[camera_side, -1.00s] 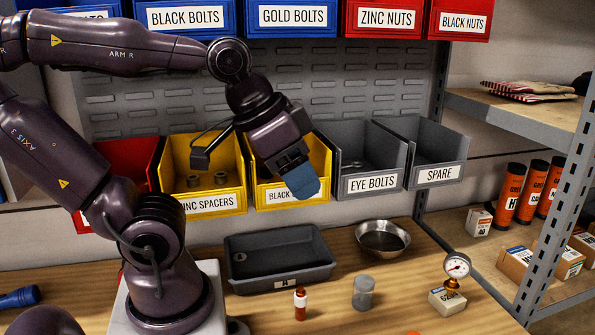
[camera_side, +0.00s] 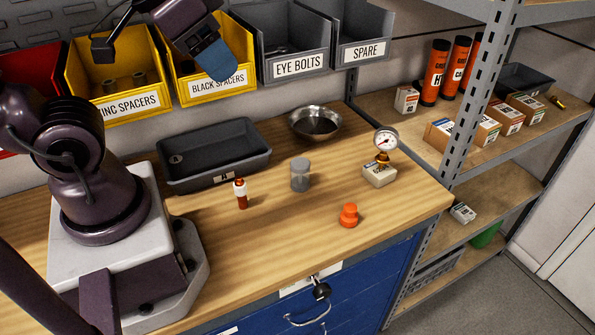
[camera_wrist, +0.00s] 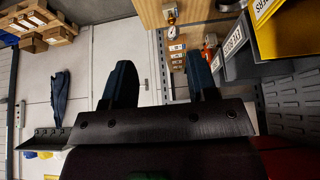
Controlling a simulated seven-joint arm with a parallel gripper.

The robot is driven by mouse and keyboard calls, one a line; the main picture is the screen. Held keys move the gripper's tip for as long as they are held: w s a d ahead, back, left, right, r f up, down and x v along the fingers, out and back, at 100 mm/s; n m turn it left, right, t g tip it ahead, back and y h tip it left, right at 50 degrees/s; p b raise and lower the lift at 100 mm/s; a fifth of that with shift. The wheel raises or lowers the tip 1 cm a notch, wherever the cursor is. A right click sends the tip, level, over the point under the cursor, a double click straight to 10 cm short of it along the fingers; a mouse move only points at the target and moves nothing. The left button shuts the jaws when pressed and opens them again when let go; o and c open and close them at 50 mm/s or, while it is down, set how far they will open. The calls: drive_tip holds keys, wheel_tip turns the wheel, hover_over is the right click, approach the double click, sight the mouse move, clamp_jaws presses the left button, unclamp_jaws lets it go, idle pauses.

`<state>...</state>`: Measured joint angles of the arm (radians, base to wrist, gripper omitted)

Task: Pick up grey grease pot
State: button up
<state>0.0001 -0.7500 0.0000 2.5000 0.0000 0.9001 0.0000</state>
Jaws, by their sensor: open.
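The grey grease pot (camera_side: 300,175) looks like a small grey cylinder with a paler lid. It stands upright on the wooden bench in the side view, between a red-brown bottle and a dial gauge. My gripper (camera_side: 217,62) is high above the bench in front of the yellow spacer bins, up and left of the pot and well apart from it. In the wrist view my two dark blue fingers (camera_wrist: 161,82) are spread with nothing between them. I cannot make out the pot in the wrist view.
Near the pot are the red-brown bottle (camera_side: 241,194), a grey tray (camera_side: 215,177), a metal bowl (camera_side: 315,122), the dial gauge (camera_side: 386,141) on a small box, and an orange cap (camera_side: 348,215). Bins (camera_side: 295,67) hang behind. Bare bench lies in front of the pot.

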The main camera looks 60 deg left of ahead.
drive_tip(key=o, duration=0.4)
